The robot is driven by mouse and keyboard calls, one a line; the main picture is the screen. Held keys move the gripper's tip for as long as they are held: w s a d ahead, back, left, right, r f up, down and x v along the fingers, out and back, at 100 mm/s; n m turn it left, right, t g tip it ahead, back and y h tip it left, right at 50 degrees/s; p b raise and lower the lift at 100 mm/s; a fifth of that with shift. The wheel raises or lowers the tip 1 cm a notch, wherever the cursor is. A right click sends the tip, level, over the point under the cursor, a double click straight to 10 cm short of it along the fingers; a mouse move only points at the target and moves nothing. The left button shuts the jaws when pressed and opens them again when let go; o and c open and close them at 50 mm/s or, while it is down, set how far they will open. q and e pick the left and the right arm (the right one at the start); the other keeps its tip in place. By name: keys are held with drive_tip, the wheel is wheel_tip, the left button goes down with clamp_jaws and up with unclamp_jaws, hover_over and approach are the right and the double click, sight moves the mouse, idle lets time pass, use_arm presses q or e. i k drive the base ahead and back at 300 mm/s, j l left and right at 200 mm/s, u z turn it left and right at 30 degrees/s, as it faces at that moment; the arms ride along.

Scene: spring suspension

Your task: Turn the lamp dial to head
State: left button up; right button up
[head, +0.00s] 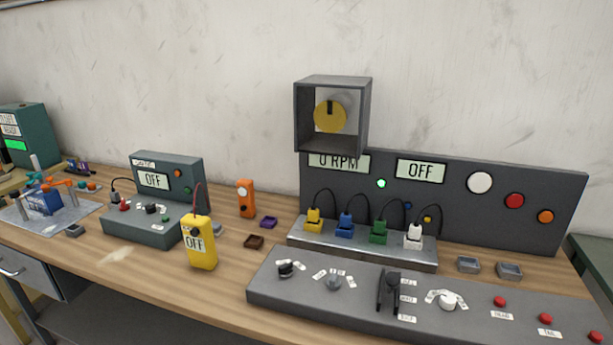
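A long grey control panel (420,318) lies along the front right of the bench. It carries a black knob (285,268), a grey knob (333,282) and a white knob (448,301), each with small white labels around it. The labels are too small to read, so I cannot tell which knob is the lamp dial or where it points. A black lever (390,290) stands between the grey and white knobs. Neither of my grippers shows in the head view.
Several red buttons (499,301) sit at the panel's right. Behind it, colored plugs stand on a grey strip (362,257) before a display board (455,205) reading "0 RPM" and "OFF". A yellow meter (200,250) stands left. Bare wood (130,270) lies at the front left.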

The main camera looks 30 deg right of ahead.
sight(447, 300)
drive_tip(key=z, duration=1.95)
drive_tip(key=l+u, duration=0.85)
drive_tip(key=j, duration=0.1)
